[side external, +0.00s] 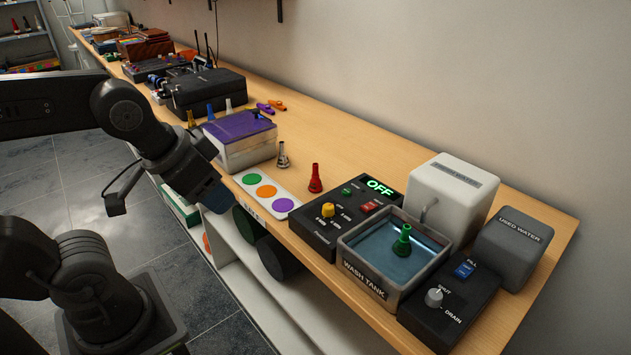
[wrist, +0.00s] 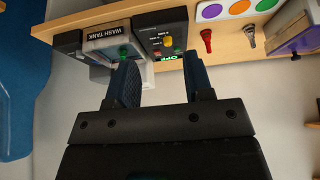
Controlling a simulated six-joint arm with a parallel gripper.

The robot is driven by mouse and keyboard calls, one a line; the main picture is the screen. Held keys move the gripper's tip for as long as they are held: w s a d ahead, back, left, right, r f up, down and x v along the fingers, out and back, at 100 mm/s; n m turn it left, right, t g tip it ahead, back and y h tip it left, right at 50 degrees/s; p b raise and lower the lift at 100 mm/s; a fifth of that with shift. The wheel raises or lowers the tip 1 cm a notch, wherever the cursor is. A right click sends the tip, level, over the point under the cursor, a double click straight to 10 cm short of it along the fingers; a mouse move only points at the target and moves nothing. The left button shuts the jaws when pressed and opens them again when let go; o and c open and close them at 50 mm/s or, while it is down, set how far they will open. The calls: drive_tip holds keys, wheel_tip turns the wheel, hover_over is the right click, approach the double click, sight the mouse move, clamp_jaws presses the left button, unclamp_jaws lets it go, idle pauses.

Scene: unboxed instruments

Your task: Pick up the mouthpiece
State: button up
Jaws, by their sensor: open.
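Several mouthpieces are in view. A red mouthpiece (side external: 315,180) stands upright on the bench between the colour-dot card and the black control box. A silver mouthpiece (side external: 283,157) stands to its left, by the purple-lidded box. A green mouthpiece (side external: 403,242) is in the wash tank (side external: 352,277). In the wrist view the red (wrist: 206,40), silver (wrist: 250,36) and green (wrist: 123,52) ones show beyond the fingers. My gripper (side external: 216,198) is off the bench's front edge, apart from all of them. Its fingers (wrist: 161,70) are open with nothing between them.
The control box (side external: 335,232) reads OFF. A white tank (side external: 448,195), a used water tank (side external: 513,247) and a fill/drain panel (side external: 450,305) crowd the right end. The purple-lidded box (side external: 240,140) and a black case (side external: 205,91) stand left. Bench behind the red mouthpiece is clear.

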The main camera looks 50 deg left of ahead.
drive_tip(key=w+a+r+n+g, duration=0.2)
drive_tip(key=w+r+n, duration=0.25)
drive_tip(key=w, duration=0.45)
drive_tip(key=n+g, duration=0.4)
drive_tip(key=n, duration=0.7)
hover_over(316, 164)
wheel_tip(316, 164, down, 7)
drive_tip(key=shift+m, duration=0.25)
drive_tip(key=f, duration=0.8)
drive_tip(key=shift+w+d+f, duration=0.15)
drive_tip(key=shift+w, duration=0.15)
drive_tip(key=shift+s+a+f, duration=0.1)
drive_tip(key=shift+s+f, duration=0.1)
drive_tip(key=shift+f, duration=1.1)
drive_tip(key=shift+s+a+f, duration=0.1)
drive_tip(key=shift+s+f, duration=0.05)
drive_tip(key=shift+f, duration=1.15)
clamp_jaws()
